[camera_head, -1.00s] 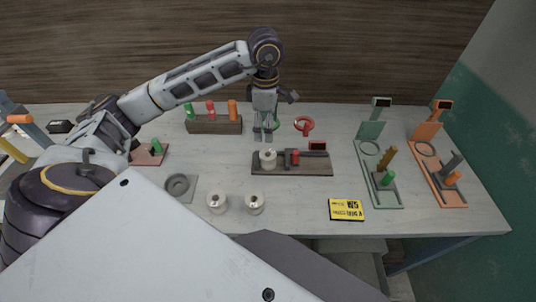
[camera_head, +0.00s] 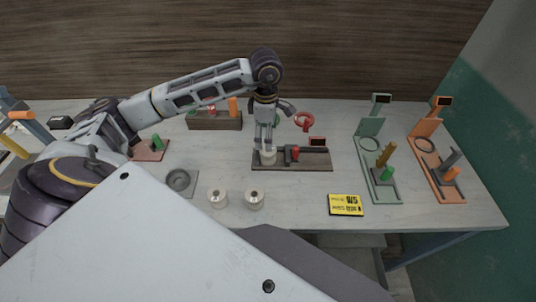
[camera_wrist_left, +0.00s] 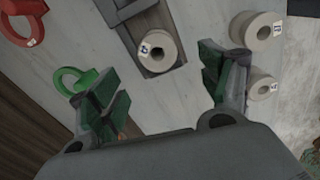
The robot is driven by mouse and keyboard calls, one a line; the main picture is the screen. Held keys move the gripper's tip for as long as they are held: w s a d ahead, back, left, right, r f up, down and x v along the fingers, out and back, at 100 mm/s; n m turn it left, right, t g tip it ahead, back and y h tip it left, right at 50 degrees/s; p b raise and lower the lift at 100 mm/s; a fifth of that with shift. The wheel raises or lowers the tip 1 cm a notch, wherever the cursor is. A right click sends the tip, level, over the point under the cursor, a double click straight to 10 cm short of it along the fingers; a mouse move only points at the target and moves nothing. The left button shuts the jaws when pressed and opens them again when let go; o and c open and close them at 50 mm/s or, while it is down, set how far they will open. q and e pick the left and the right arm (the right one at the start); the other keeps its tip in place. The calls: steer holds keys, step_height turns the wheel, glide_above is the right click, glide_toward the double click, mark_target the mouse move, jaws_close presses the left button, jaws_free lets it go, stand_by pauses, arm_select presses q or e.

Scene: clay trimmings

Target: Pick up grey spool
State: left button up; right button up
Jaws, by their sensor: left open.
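Three pale grey-cream spools show. One spool (camera_head: 268,158) sits at the left end of a dark wooden holder (camera_head: 310,165); it shows with a label on top in the left wrist view (camera_wrist_left: 159,53). Two more spools (camera_head: 217,198) (camera_head: 254,200) stand on the table near its front edge; they also show in the left wrist view (camera_wrist_left: 257,31) (camera_wrist_left: 262,88). My left gripper (camera_head: 267,147) points down, its fingertips at the holder's spool in the head view. In the left wrist view the left gripper (camera_wrist_left: 160,82) is open and empty between its green pads. My right gripper is not seen.
A grey dish (camera_head: 179,180) lies left of the front spools. A yellow card (camera_head: 346,205) lies front right. Green (camera_head: 378,160) and orange (camera_head: 438,165) stands are at right. Behind are a wooden rack (camera_head: 214,122) and a red ring (camera_head: 304,121).

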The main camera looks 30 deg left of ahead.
mark_target(268, 155)
arm_select(q)
step_height(268, 155, down, 3)
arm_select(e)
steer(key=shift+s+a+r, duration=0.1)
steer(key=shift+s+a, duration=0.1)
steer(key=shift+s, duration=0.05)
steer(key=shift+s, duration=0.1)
arm_select(q)
steer(key=shift+f, duration=0.1)
steer(key=shift+d+f+p, duration=0.1)
steer(key=shift+f+p, duration=0.2)
steer(key=shift+f, duration=0.25)
steer(key=f, duration=0.2)
steer(key=shift+w+f+p, duration=0.2)
steer(key=shift+f+p, duration=0.1)
steer(key=shift+f, duration=0.6)
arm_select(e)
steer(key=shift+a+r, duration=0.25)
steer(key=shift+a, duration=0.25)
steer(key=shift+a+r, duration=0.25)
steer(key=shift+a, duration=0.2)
arm_select(q)
steer(key=shift+c, duration=0.4)
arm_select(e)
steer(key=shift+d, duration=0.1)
